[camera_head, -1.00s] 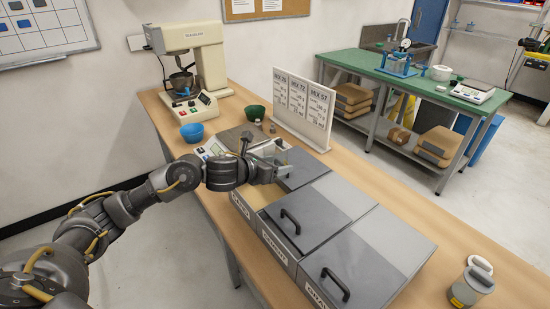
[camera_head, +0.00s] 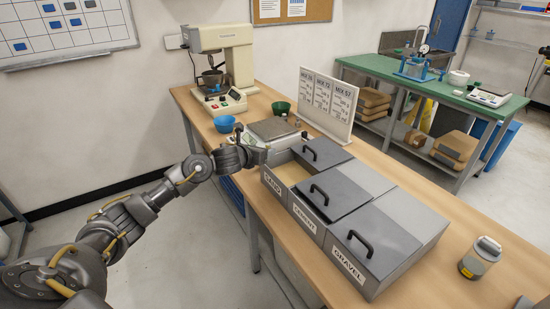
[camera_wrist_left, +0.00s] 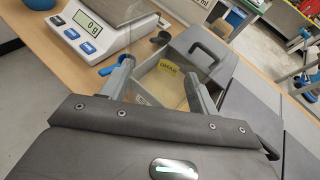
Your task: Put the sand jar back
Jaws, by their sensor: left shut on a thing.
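My left gripper (camera_head: 262,152) is at the front left corner of the bins, close to the scale. In the left wrist view its fingers (camera_wrist_left: 160,72) stand either side of a clear-walled shape with a yellow label (camera_wrist_left: 168,68), seemingly the sand jar; its outline is hard to separate from the open bin behind. The sand bin (camera_head: 268,183) has its front part open, with pale sand showing. Its grey lid with a handle (camera_head: 322,158) lies toward the back.
The scale (camera_head: 275,130) stands just behind the gripper; its display reads 0 g in the left wrist view (camera_wrist_left: 88,22). A blue bowl (camera_head: 224,124) is left of it. The cement (camera_head: 308,217) and gravel (camera_head: 347,263) bins adjoin. A lidded jar (camera_head: 480,260) stands at the right, with bare table around it.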

